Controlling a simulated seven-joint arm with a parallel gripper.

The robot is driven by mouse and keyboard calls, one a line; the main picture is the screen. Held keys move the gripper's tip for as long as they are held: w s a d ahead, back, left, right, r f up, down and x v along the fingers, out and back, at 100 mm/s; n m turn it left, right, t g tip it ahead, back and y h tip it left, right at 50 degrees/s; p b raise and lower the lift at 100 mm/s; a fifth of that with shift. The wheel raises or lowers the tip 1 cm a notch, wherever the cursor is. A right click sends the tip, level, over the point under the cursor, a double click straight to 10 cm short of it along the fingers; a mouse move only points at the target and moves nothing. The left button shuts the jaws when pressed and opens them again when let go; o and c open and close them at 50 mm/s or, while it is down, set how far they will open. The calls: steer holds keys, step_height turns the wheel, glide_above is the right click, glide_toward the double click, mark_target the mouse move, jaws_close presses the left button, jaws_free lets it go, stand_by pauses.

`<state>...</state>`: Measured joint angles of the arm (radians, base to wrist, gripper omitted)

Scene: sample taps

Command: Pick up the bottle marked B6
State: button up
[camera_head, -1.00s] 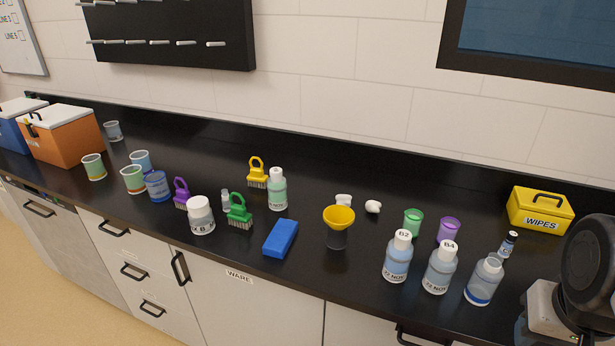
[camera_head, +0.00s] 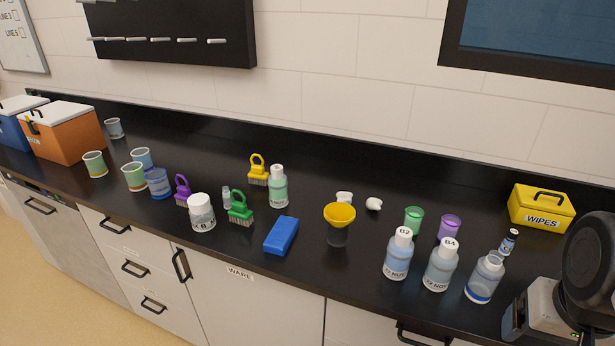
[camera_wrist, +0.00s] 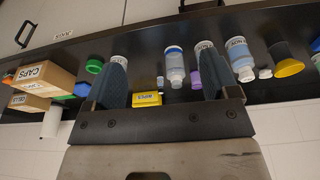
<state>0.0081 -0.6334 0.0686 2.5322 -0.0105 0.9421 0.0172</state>
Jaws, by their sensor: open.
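No bottle's B6 mark is readable. In the head view, a bottle marked B2 (camera_head: 398,257) and one marked B4 (camera_head: 440,267) stand upright near the counter's front edge. An uncapped-looking bottle with blue at its base (camera_head: 484,281) stands to their right. The inverted wrist view shows this blue-based bottle (camera_wrist: 174,68) between my gripper's fingers (camera_wrist: 161,66), beyond them. Another labelled bottle (camera_wrist: 121,61) is partly hidden behind the left finger; its mark is unreadable. My gripper is open and empty, apart from the bottles.
A yellow wipes box (camera_head: 541,209) stands behind the bottles. A yellow funnel (camera_head: 339,216) is left of B2. A caps box (camera_wrist: 43,78) shows in the wrist view.

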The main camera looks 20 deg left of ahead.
steer(key=shift+o, duration=0.7)
steer(key=shift+r, duration=0.15)
